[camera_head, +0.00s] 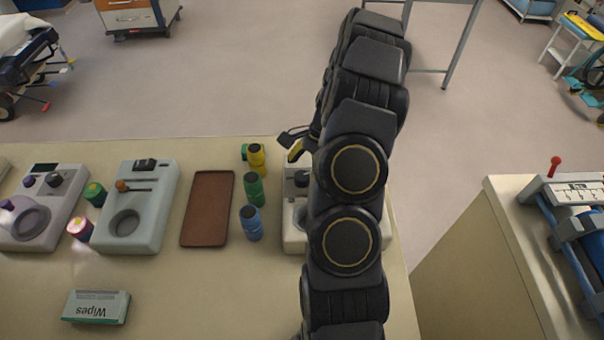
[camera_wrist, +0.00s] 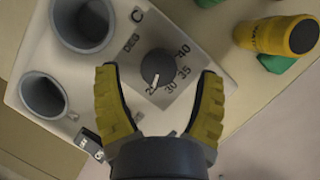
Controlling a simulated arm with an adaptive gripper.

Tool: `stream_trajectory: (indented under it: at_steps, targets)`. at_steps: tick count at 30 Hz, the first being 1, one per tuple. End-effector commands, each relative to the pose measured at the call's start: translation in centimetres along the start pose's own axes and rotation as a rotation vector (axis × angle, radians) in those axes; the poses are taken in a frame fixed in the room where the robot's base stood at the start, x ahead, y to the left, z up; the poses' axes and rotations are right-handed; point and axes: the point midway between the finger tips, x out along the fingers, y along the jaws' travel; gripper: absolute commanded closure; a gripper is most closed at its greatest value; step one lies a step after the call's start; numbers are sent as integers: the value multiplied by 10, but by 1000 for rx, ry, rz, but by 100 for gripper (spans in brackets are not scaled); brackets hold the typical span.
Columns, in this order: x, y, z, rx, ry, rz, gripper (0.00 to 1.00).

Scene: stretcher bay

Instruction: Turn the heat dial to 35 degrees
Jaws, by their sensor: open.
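The heat dial (camera_wrist: 157,67) is a dark round knob on a pale panel, with the printed numbers 25, 30, 35 and 40 around it. Its white pointer mark points near the 25. My gripper (camera_wrist: 161,72) is open, with one yellow-padded finger on each side of the dial and visible gaps between. Whether the fingertips are at the dial's height I cannot tell. In the head view the pale heat unit (camera_head: 293,238) is mostly hidden behind my arm, and a yellow finger of my gripper shows at its far end.
The unit has two round grey wells (camera_wrist: 83,24) beside the dial. Yellow, green and blue bottles (camera_head: 252,222) stand just left of the unit. A brown tray (camera_head: 208,208), a second grey device (camera_head: 146,232) and a wipes pack (camera_head: 96,307) are further left.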

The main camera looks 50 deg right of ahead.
Motion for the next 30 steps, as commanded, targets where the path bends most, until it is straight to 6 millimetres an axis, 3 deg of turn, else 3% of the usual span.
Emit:
stream_trajectory:
  at_steps: [4,11,14,16,30]
  targets:
    - [15,1,1,0,-3,4,31]
    - [16,0,0,0,-2,2,31]
    - [16,0,0,0,-2,2,65]
    - [16,0,0,0,-2,2,95]
    - [17,0,1,-47,1,20,95]
